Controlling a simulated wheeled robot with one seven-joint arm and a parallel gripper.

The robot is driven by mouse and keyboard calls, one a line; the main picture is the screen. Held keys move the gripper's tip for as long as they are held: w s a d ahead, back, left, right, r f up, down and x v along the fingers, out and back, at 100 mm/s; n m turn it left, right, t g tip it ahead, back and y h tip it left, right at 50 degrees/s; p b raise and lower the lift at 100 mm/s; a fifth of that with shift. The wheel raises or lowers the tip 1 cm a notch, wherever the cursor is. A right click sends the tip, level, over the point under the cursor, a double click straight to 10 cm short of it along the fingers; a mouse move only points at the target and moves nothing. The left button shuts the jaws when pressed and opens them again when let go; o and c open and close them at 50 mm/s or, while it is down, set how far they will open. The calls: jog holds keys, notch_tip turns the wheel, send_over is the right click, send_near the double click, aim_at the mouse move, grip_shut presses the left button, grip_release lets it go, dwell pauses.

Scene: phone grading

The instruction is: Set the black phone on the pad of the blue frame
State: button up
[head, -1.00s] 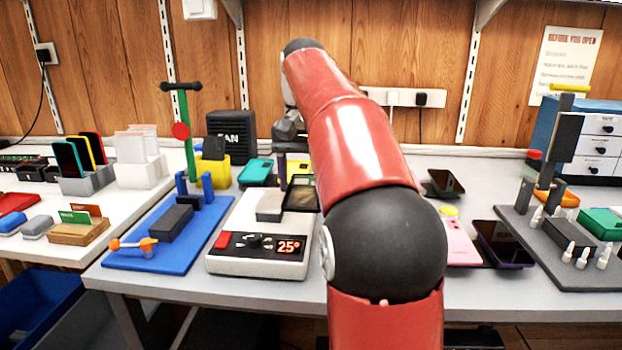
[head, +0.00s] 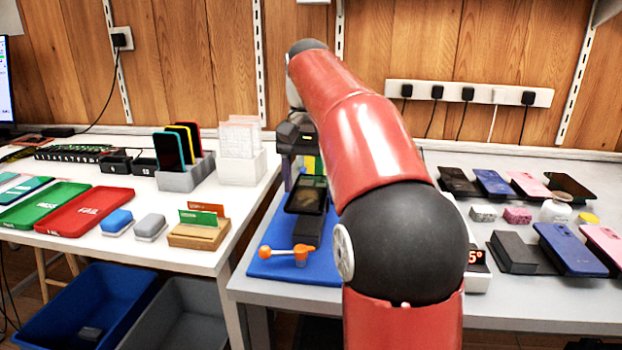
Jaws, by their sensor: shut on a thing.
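My gripper (head: 303,168) is shut on the black phone (head: 306,197), which it holds tilted with its screen side partly showing. The phone is over the blue frame (head: 262,268), in front of its dark pad (head: 306,230) in my view, and hides part of it. I cannot tell whether phone and pad touch. An orange lever (head: 290,253) is at the frame's front. My red arm hides the frame's right side.
On the left table are a red tray (head: 85,213), a green tray (head: 45,205), a wooden card holder (head: 200,233) and a grey phone rack (head: 187,177). Several phones lie at right, including a blue one (head: 572,248). Blue (head: 85,310) and grey bins stand below.

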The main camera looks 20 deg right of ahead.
aim_at(310, 191)
jog(key=shift+f+b, duration=1.75)
jog(key=shift+f, duration=0.45)
jog(key=shift+p, duration=0.6)
jog(key=shift+f, duration=0.4)
dwell(0.9)
jog(key=o, duration=1.1)
jog(key=shift+o, duration=0.4)
jog(key=shift+o, duration=1)
